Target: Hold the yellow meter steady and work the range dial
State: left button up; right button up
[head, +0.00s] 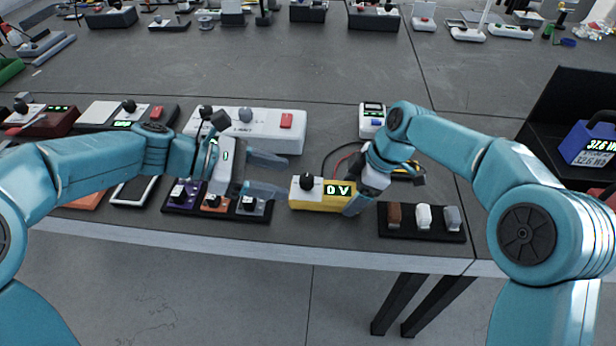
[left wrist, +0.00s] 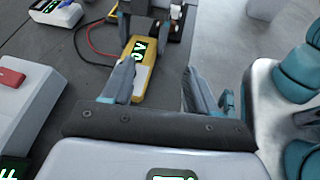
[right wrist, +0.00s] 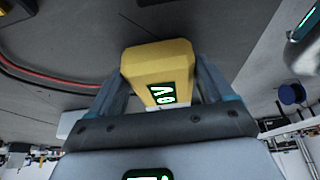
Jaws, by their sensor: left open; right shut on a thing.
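The yellow meter (head: 322,203) lies near the front of the table, its display reading 0 V. Its black range dial (head: 307,181) is on the pale left part of its face. My right gripper (head: 357,195) is shut on the meter's right end; in the right wrist view the yellow body (right wrist: 157,58) sits between both fingers. My left gripper (head: 282,176) is open and empty, just left of the dial and apart from it. In the left wrist view, the meter (left wrist: 144,84) lies ahead of the open fingers, and the left finger partly covers it.
Red and black leads (head: 343,158) run behind the meter. A tray of brown, white and grey blocks (head: 440,236) is at the right. A white power supply (head: 270,130) stands behind my left gripper. Dark blocks with knobs (head: 213,203) lie at the left.

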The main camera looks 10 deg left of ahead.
aim_at(303, 178)
pick_arm(q)
jog(key=w+a+f, duration=0.1)
jog(key=w+a+f+n+t, duration=0.1)
jog(key=a, duration=0.1)
jog(key=w+a+f+n, duration=0.1)
jog(key=shift+w+a+t, duration=0.25)
jog(key=shift+w+t, duration=0.05)
jog(key=shift+w, duration=0.05)
jog(key=x, duration=1.1)
jog(key=shift+w+d+f, duration=0.1)
jog(key=shift+d+f, duration=0.05)
jog(key=shift+d, duration=0.1)
jog(key=c, duration=1)
jog(key=shift+o, duration=0.2)
